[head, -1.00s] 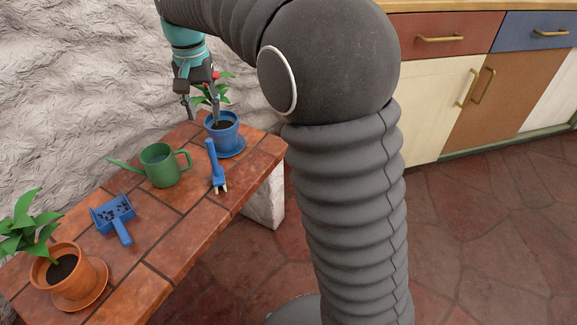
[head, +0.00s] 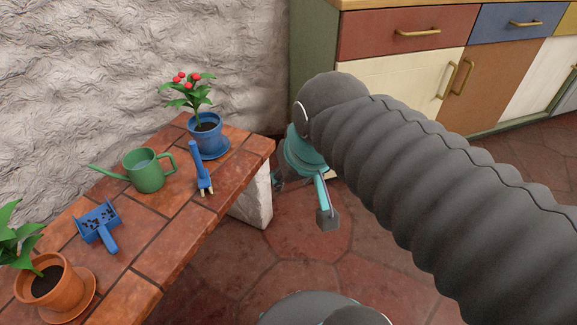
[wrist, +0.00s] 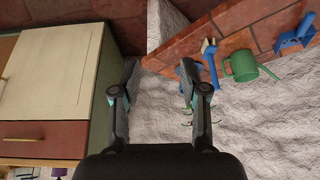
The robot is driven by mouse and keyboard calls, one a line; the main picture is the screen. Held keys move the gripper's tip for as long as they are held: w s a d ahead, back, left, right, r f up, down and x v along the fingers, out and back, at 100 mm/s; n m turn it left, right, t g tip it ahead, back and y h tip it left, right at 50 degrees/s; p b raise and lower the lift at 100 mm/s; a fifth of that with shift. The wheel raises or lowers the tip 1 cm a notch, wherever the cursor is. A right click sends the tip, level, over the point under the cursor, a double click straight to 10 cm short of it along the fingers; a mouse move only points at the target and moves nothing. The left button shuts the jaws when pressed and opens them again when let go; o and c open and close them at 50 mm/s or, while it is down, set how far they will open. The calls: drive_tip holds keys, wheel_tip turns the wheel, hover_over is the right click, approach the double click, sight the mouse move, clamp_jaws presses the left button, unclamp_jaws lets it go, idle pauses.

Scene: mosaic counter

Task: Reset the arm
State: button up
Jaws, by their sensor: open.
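My gripper (wrist: 159,70) is open, with nothing between its two fingers in the wrist view.
Cabinets (head: 400,75) with coloured fronts stand behind my arm; they also show close on the left in the wrist view (wrist: 55,80). A rough white wall (head: 80,80) runs behind the bench. Stone floor (head: 310,240) lies open right of the bench.

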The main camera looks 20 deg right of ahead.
drive_tip(key=shift+s+d+f, duration=0.15)
drive_tip(key=shift+s+f, duration=0.25)
drive_tip(key=shift+s, duration=0.15)
drive_tip(key=shift+s+d+f, duration=0.15)
drive_tip(key=shift+s+f, duration=0.25)
drive_tip(key=shift+s, duration=0.1)
idle(0.4)
